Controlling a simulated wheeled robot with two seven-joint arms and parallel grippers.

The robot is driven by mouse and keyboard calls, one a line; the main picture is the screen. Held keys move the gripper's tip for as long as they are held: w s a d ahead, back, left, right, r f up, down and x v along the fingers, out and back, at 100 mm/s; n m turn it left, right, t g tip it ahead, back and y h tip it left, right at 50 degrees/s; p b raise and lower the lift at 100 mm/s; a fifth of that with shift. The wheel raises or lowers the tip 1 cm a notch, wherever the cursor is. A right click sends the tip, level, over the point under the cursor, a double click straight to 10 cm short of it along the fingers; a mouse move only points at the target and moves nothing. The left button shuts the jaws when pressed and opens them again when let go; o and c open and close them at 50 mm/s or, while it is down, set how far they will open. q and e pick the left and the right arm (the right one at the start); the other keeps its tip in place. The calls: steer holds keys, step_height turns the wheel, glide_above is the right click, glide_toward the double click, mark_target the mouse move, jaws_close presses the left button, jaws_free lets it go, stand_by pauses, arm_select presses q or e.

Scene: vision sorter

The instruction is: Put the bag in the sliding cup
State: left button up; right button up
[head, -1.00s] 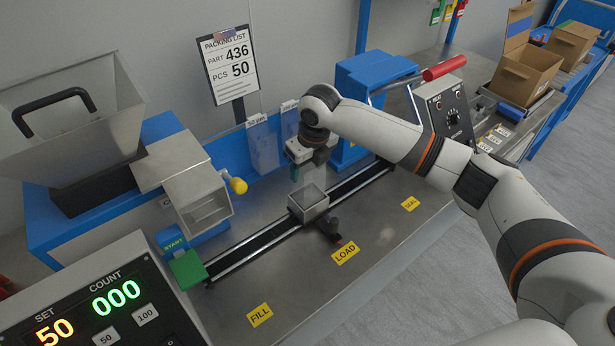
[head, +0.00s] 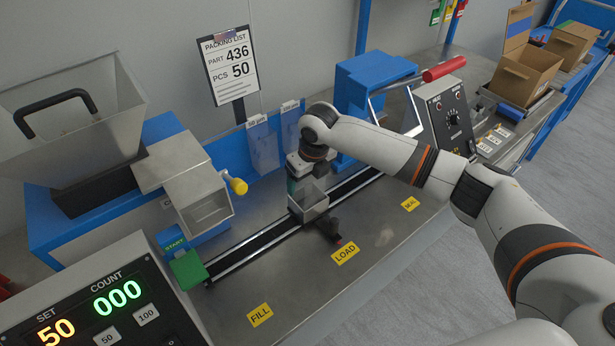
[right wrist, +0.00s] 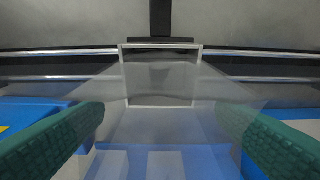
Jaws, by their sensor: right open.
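The sliding cup (head: 317,212), a small grey open-topped box, sits on the dark rail near the LOAD label. It also shows in the right wrist view, where its pale rim (right wrist: 198,47) is ahead of the fingers. My right gripper (head: 298,187) is low at the cup's back side. In the right wrist view its green fingers (right wrist: 160,130) are wide apart. A clear bag (right wrist: 150,125) shows between them, apart from both fingers. It overlaps the cup opening; how deep it sits is hard to tell. My left gripper is not in view.
The black rail (head: 249,250) runs diagonally along the metal bench. Clear bags (head: 263,146) hang at the blue back panel. A chute with a yellow knob (head: 238,186) stands left, a blue sealer (head: 372,78) behind right. The bench front near the FILL label (head: 260,315) is clear.

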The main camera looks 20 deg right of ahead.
step_height(320, 180, up, 12)
steer(key=s, duration=0.2)
steer(key=shift+d, duration=0.35)
steer(key=shift+s, duration=0.15)
